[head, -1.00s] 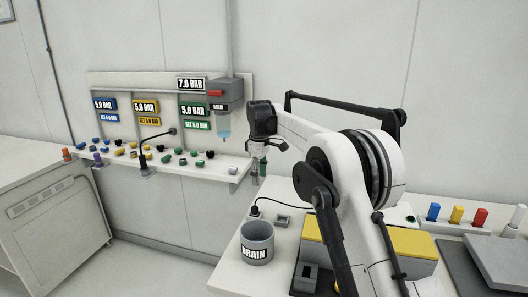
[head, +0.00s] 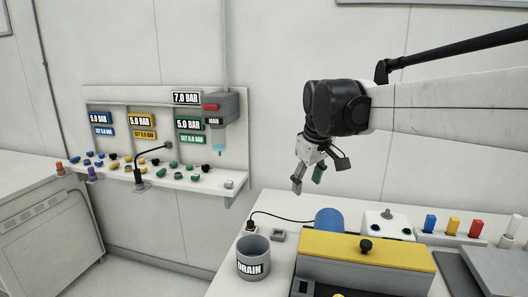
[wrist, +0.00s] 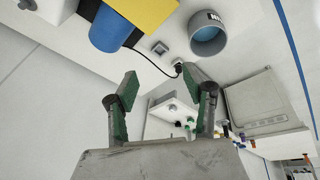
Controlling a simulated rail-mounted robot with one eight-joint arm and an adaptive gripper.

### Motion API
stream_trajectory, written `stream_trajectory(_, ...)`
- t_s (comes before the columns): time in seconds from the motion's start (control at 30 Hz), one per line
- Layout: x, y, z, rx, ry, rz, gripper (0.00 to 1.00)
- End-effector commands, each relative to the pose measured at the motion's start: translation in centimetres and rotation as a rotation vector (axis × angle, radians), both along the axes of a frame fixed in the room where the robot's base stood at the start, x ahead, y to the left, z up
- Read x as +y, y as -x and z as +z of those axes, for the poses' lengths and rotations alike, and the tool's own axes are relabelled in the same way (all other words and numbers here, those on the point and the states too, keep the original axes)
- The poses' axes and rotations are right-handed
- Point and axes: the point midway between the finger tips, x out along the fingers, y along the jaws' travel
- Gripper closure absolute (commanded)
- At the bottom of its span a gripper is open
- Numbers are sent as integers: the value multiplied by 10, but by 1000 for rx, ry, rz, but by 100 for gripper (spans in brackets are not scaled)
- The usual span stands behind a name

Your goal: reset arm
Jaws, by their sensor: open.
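My gripper (head: 316,178) hangs in the air above the back of the right-hand bench in the head view. Its fingers are spread and nothing is between them. In the wrist view the two green-padded fingers (wrist: 160,88) stand apart, with the shelf and wall behind the gap. My arm comes in from the right at about the height of the wall panel's top.
Below stand a grey DRAIN cup (head: 254,262), a yellow-topped machine (head: 367,250) and a blue cylinder (head: 328,220). A shelf (head: 210,186) with small coloured fittings runs along the wall under pressure displays. Coloured blocks (head: 453,225) stand at right. The air left of my gripper is clear.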

Motion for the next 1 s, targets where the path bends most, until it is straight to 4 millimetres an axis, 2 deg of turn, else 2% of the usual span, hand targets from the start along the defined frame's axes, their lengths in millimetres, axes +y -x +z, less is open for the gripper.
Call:
stream_trajectory(0.03, -7, 17, 1, -12, -9, -27, 54)
stream_trajectory(0.27, -32, 82, -3, -73, -55, -159, 54)
stream_trajectory(0.47, -51, 138, -18, -126, -98, -271, 54)
stream_trajectory(0.8, -76, 229, -64, -215, -180, -455, 54)
stream_trajectory(1.0, -84, 267, -95, -258, -224, -540, 54)
